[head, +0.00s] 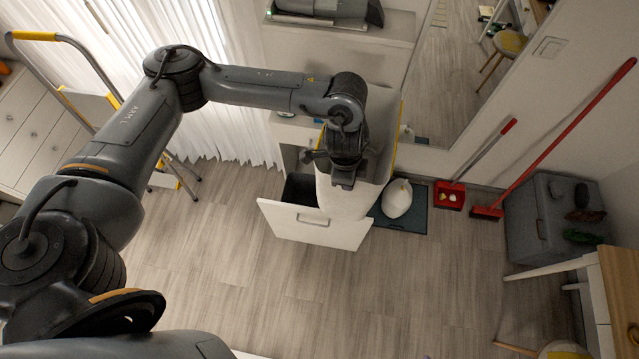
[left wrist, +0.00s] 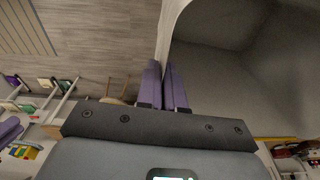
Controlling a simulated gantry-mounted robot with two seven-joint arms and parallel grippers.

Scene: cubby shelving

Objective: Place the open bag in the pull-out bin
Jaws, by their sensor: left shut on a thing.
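The pull-out bin (head: 318,228) is drawn out from the cabinet, with a white front and handle; part of its dark inside (head: 299,188) shows. A large pale open bag (head: 343,203) hangs under my left gripper (head: 343,182), overlapping the right part of the bin in the head view. I cannot tell how far it is inside. In the left wrist view, the purple fingers (left wrist: 164,87) are shut on the bag's rim, with its grey open inside (left wrist: 235,80) to the right. My arm hides part of the bag. My right gripper is not in view.
A white rounded bundle (head: 397,198) sits on a dark mat (head: 413,216) right of the bin. A red dustpan (head: 449,195), a red broom (head: 487,212) and a grey box (head: 545,225) stand farther right. A stepladder (head: 100,100) stands left. The floor in front is clear.

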